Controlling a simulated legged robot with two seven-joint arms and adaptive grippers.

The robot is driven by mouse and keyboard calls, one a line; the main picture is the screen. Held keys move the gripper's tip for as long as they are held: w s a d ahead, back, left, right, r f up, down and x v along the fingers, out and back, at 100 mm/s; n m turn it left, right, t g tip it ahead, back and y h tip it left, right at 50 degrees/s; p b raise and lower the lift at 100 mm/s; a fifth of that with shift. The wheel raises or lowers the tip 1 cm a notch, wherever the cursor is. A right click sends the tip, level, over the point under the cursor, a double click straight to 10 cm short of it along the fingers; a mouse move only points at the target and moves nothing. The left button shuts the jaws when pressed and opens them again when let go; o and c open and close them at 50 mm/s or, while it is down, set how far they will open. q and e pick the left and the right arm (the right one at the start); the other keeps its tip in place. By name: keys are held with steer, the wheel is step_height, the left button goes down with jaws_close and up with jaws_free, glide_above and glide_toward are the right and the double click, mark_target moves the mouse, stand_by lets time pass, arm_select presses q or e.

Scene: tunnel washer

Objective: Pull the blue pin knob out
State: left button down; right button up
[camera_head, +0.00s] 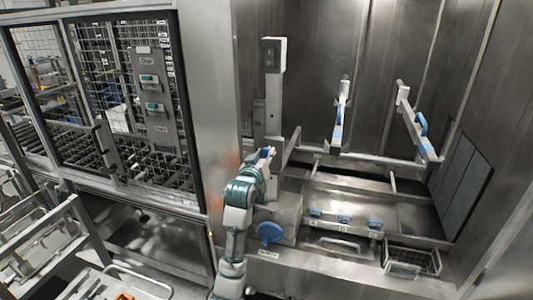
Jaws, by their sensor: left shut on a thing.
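My left gripper (267,154) is at the tip of my arm, which rises from the bottom of the head view. It is shut on the blue pin knob at the front of the grey upright post (273,95). The fingers mostly hide the knob, and only a little blue shows there. How far the pin sits in its hole cannot be seen. My right gripper is not in view.
A large round blue knob (270,232) sits lower on the machine front, close to my forearm. Two arms with blue handles (421,123) stand at the right. A wire basket (408,262) is at the lower right. A mesh door panel (125,90) is at the left.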

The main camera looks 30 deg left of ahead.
arm_select(q)
steer(key=c, duration=0.8)
jaws_free()
steer(key=shift+s, duration=0.1)
steer(key=shift+a+r, duration=0.1)
steer(key=shift+s, duration=0.1)
steer(key=v, duration=1.1)
steer(key=shift+s, duration=0.4)
